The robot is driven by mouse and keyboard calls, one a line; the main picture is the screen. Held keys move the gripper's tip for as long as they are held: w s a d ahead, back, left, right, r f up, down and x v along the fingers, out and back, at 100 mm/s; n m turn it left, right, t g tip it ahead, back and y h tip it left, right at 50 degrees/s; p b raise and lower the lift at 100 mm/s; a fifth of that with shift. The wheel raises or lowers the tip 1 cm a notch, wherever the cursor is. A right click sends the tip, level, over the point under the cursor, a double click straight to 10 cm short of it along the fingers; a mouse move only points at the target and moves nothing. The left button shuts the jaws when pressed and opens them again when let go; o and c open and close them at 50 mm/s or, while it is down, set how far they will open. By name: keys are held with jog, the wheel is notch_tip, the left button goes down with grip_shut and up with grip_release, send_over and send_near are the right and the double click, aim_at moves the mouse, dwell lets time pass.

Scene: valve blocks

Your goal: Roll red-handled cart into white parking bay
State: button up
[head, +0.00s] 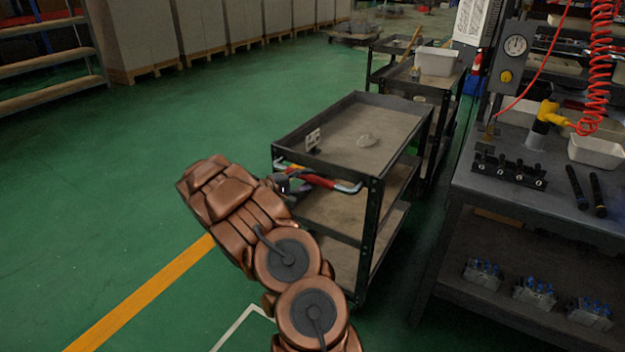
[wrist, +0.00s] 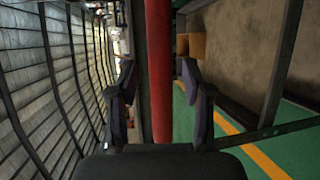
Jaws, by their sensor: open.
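The cart (head: 345,118) is a black-framed shelf cart with brown decks, standing right of centre in the head view. Its red handle (head: 318,180) runs along the near side of the cart top, with a curved end at the right. My gripper (head: 291,186) is at the handle, partly hidden by my arm. In the wrist view the red handle (wrist: 160,70) runs upright between the two fingers of my gripper (wrist: 158,95), which are open with visible gaps. A white floor line with a corner (head: 243,322) shows at the bottom, mostly hidden by my arm.
A second dark cart (head: 440,95) with a white bin (head: 435,61) stands close behind. A workbench (head: 540,185) with a gauge and tools stands on the right. A yellow floor line (head: 150,295) crosses the left. Green floor on the left is clear.

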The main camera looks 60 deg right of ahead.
jog(key=shift+x, duration=1.45)
grip_shut()
